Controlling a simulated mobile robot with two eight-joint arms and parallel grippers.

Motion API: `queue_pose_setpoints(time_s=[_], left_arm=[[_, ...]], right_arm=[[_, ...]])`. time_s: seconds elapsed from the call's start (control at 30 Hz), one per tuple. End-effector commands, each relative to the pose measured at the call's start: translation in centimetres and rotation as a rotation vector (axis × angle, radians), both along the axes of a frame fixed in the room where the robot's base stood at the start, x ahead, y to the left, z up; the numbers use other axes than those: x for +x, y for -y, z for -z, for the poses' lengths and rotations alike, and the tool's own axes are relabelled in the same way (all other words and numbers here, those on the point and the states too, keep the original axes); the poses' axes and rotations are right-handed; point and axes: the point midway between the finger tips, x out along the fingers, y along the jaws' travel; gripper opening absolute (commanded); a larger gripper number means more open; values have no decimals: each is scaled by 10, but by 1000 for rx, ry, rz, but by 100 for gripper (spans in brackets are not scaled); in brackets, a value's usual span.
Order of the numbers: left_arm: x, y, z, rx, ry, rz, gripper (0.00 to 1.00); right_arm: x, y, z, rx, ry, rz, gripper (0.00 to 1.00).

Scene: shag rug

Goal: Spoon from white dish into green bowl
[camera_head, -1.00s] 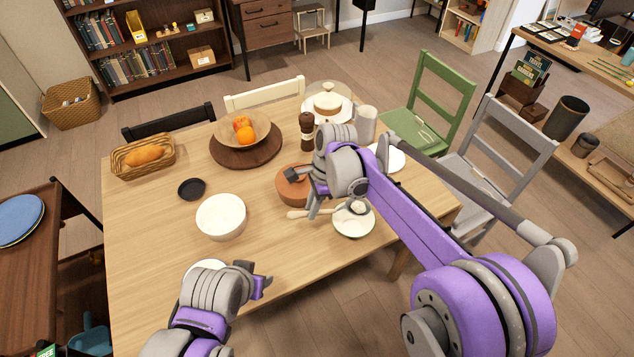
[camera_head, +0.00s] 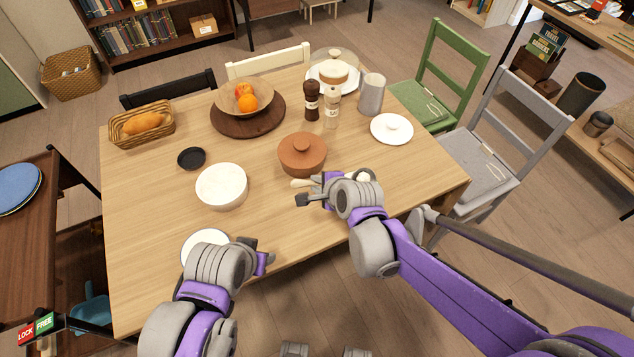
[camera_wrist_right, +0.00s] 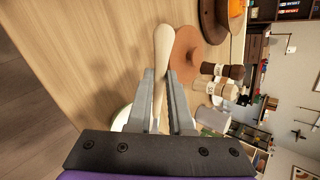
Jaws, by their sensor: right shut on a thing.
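The pale cream spoon (camera_head: 302,184) shows only its one end, beside my right gripper (camera_head: 312,193) in the head view. In the right wrist view the spoon (camera_wrist_right: 162,48) runs between the two fingers of that gripper (camera_wrist_right: 160,85), which is shut on it. A white dish (camera_wrist_right: 122,118) shows as a sliver behind the fingers there; in the head view my right gripper mostly hides it. I cannot tell whether the spoon touches the dish. A bowl with a white inside (camera_head: 222,186) stands left of the gripper; no clearly green bowl shows. My left gripper (camera_head: 266,256) hovers near the front edge, its opening unclear.
A terracotta lidded pot (camera_head: 302,155) stands just behind my right gripper. A small black dish (camera_head: 191,158), bread basket (camera_head: 143,128), fruit bowl (camera_head: 243,96), two mills, a grey jug (camera_head: 371,95) and white plates share the table. The left front tabletop is mostly clear.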

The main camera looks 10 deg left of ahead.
Motion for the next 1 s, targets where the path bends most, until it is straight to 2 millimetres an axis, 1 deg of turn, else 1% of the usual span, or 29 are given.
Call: queue_pose_setpoints(time_s=[0.03,0.67,0.73,0.8,1.0], left_arm=[[-2,0,8,0,-4,0,50],[-11,0,62,0,-24,0,50],[-10,0,53,0,-21,0,50],[-9,0,44,0,-18,0,50],[-6,0,26,0,-11,0,50]], right_arm=[[-2,0,5,18,36,10,0],[-6,0,12,195,420,114,0],[-4,1,3,182,394,110,0],[-3,1,0,161,349,99,0],[-1,0,-3,112,243,67,0]])
